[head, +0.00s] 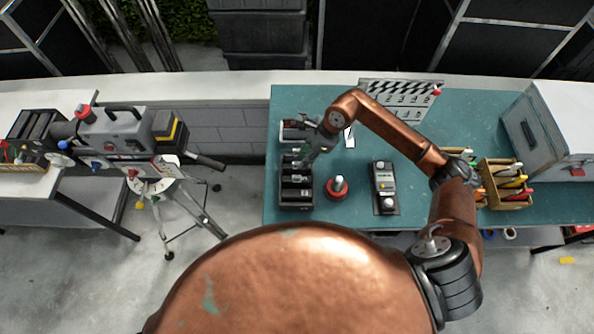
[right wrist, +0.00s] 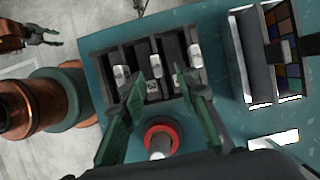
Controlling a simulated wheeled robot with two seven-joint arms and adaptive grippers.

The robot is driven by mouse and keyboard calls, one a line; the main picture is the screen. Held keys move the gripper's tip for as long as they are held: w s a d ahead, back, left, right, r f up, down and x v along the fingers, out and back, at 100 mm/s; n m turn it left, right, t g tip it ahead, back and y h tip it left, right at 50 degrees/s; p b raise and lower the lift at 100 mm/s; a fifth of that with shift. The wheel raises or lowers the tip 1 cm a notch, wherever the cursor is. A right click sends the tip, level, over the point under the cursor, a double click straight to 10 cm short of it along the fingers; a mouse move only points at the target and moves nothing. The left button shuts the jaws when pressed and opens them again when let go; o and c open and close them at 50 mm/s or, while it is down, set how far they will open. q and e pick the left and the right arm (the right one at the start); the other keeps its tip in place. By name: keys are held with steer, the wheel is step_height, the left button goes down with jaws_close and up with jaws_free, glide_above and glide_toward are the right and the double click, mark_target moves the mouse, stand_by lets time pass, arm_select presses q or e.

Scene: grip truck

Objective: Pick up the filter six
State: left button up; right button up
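A dark slotted case (head: 296,204) stands at the left end of the teal table and holds several dark filters with pale tabs. In the right wrist view the case (right wrist: 92,62) lies just beyond my fingertips, and the tabs show in its slots. The numbers are too small to read, so I cannot tell which is filter six. My right gripper (head: 308,156) is over the back part of the case. Its two green fingers (right wrist: 166,90) are apart with nothing between them. My left gripper (right wrist: 45,38) shows small at the upper left of the right wrist view, its fingers apart and empty.
A red round object with a pale knob (head: 337,187) stands right of the case, close to my right gripper. A dark control box (head: 384,187), a clapperboard (head: 405,100), a wooden tool crate (head: 507,185) and a grey case (head: 545,130) are further right.

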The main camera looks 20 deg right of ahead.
mark_target(297, 165)
steer(key=x, duration=0.2)
steer(key=p+x, duration=0.1)
steer(key=x, duration=0.1)
steer(key=shift+a+f, duration=0.15)
steer(key=shift+a, duration=0.25)
steer(key=shift+f, duration=0.35)
jaws_close()
